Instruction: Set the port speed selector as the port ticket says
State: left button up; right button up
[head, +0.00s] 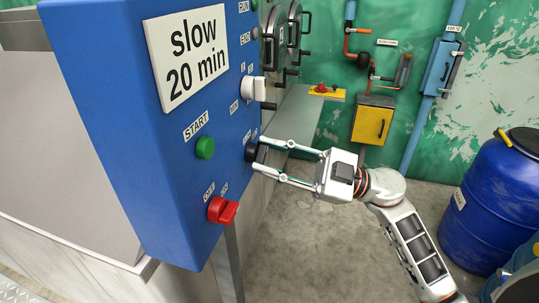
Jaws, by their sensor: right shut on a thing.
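The port ticket (186,55) is a white plate on the blue control box (120,110); it reads "slow 20 min". A black knob (250,152) sits on the box's right-hand face. My right gripper (257,158) reaches in from the right and is shut on this black knob. A white knob (252,88) is above it on the same face, free of the gripper. Small labels stand around both knobs, too small to read surely, so I cannot tell for certain which knob is the speed selector. My left gripper is not in view.
A green START button (205,148) and a red switch (222,210) are close by on the box. Round metal doors (277,35) are behind. A yellow box (372,122) hangs on the green wall. A blue drum (490,200) stands at right. The floor between is clear.

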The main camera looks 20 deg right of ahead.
jog(key=n+g+h, duration=0.1)
jog(key=n, duration=0.3)
jog(key=n+g, duration=0.2)
jog(key=n, duration=0.2)
jog(key=n+g+h, duration=0.1)
jog(key=n, duration=0.3)
jog(key=shift+w+r+h+b, duration=0.1)
jog(key=shift+r+h+b, duration=0.1)
jog(key=shift+h+b, duration=0.1)
jog(key=shift+n, duration=0.3)
jog(key=o, duration=1.1)
jog(key=shift+d, duration=0.1)
jog(key=v, duration=1.2)
